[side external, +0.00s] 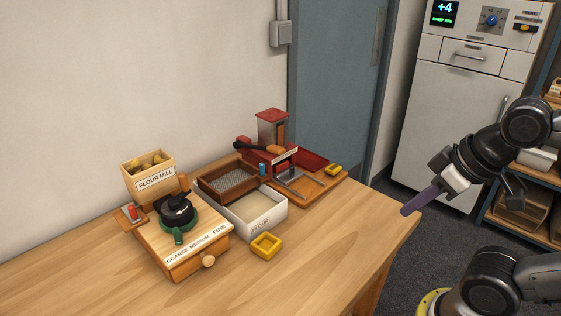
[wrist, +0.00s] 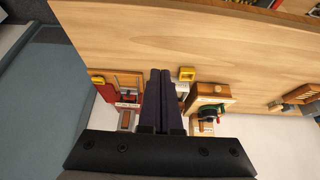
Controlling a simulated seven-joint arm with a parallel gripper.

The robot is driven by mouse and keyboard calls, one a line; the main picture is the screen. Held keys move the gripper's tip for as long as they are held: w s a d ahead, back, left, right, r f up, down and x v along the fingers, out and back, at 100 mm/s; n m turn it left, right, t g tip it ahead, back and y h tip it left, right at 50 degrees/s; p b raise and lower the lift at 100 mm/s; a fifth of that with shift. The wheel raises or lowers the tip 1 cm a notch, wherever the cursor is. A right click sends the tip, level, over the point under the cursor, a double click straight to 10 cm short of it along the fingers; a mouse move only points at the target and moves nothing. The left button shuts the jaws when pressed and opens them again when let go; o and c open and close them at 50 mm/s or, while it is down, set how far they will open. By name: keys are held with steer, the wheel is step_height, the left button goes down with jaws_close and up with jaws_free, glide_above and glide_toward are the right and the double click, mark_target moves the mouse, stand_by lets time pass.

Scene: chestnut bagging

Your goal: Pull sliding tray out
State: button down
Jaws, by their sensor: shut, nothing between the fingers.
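My gripper (side external: 405,211) is shut and empty. Its dark purple fingers point down and left above the table's right end, apart from everything on it. In the wrist view the closed fingers (wrist: 161,72) reach up through the middle. No part is labelled as the sliding tray, so I cannot tell which it is. A brown wooden tray with a mesh bottom (side external: 215,196) sits at the back of the white flour box (side external: 276,223). A red tray (side external: 314,162) lies on the wooden base of the red device (side external: 271,128). The fingers hide part of the objects in the wrist view.
One small yellow square dish (side external: 266,245) stands in front of the flour box. Another yellow piece (side external: 333,169) lies at the right. The table's front and right (side external: 345,225) are clear.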

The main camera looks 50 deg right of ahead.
steer(key=c, duration=1.4)
jaws_free()
steer(key=o, duration=0.5)
steer(key=w+r+t, duration=0.1)
steer(key=w+r, duration=0.1)
steer(key=r, duration=0.1)
steer(key=shift+w, duration=0.15)
steer(key=shift+o, duration=0.4)
steer(key=w+r, duration=0.4)
steer(key=w, duration=0.1)
steer(key=shift+w+d, duration=0.15)
steer(key=shift+w, duration=0.25)
steer(key=m+g, duration=0.2)
glide_above(293, 167)
steer(key=s, duration=0.5)
step_height(293, 167, down, 11)
steer(key=shift+h, duration=0.3)
steer(key=x, duration=1.3)
steer(key=shift+s+a+f, duration=0.15)
steer(key=shift+a, duration=0.2)
